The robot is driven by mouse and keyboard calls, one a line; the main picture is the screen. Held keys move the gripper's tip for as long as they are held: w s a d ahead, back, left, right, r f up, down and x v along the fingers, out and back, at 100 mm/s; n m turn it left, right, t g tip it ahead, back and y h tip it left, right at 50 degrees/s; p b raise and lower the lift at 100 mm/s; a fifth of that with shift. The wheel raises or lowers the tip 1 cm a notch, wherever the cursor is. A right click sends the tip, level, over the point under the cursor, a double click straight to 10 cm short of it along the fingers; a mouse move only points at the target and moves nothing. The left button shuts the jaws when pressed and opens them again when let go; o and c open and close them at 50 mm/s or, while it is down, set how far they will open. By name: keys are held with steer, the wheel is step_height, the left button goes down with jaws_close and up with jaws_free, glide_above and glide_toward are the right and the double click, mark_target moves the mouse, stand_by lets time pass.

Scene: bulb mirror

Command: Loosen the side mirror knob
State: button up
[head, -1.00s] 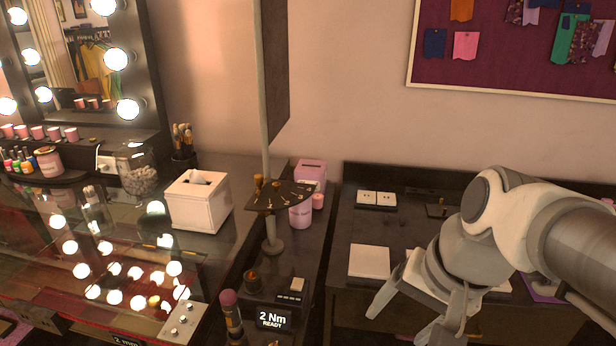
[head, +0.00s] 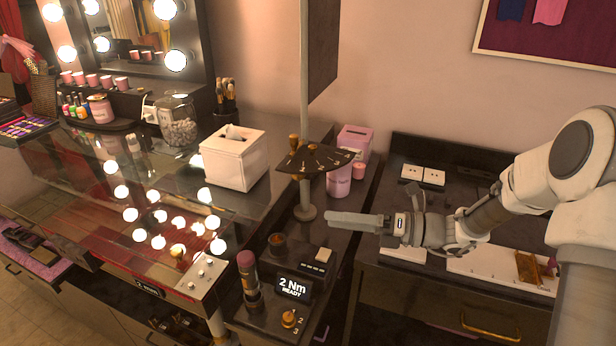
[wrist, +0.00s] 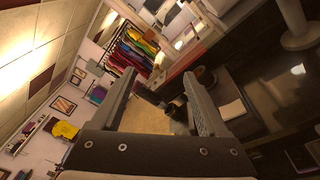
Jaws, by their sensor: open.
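The side mirror (head: 324,45) is a tall dark panel on a pale pole, with its face turned away from the head view. Below it is a dark fan-shaped scale (head: 316,160) with pale marks. A small wooden knob (head: 294,142) stands upright at the scale's left side. A grey post with a round foot (head: 305,212) carries the scale. My gripper (head: 338,219) points left, low and just right of the post, apart from the knob. In the wrist view my gripper (wrist: 160,76) is open, with nothing held between its fingers; I cannot make out the knob there.
A torque unit with a "2 Nm READY" display (head: 293,287) and an orange dial (head: 289,318) sits in front of the post. A white tissue box (head: 234,160) stands left, and pink containers (head: 340,180) stand behind. A lit glass-topped counter (head: 120,190) fills the left.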

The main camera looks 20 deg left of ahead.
mark_target(302, 178)
steer(key=w+d+f+m+t+y, duration=0.2)
steer(key=w+f+m+t+y, duration=0.1)
steer(key=w+f+m+t, duration=0.9)
steer(key=w+a+r+g, duration=0.1)
steer(key=a+r, duration=0.2)
steer(key=a, duration=0.2)
steer(key=w+a+r+m+g, duration=0.1)
steer(key=a+r, duration=0.2)
steer(key=a, duration=0.2)
steer(key=w+a+r+m+g, duration=0.1)
steer(key=a+r, duration=0.2)
steer(key=a, duration=0.2)
steer(key=shift+w+r+b, duration=0.1)
steer(key=shift+w+b, duration=0.15)
steer(key=shift+b, duration=0.05)
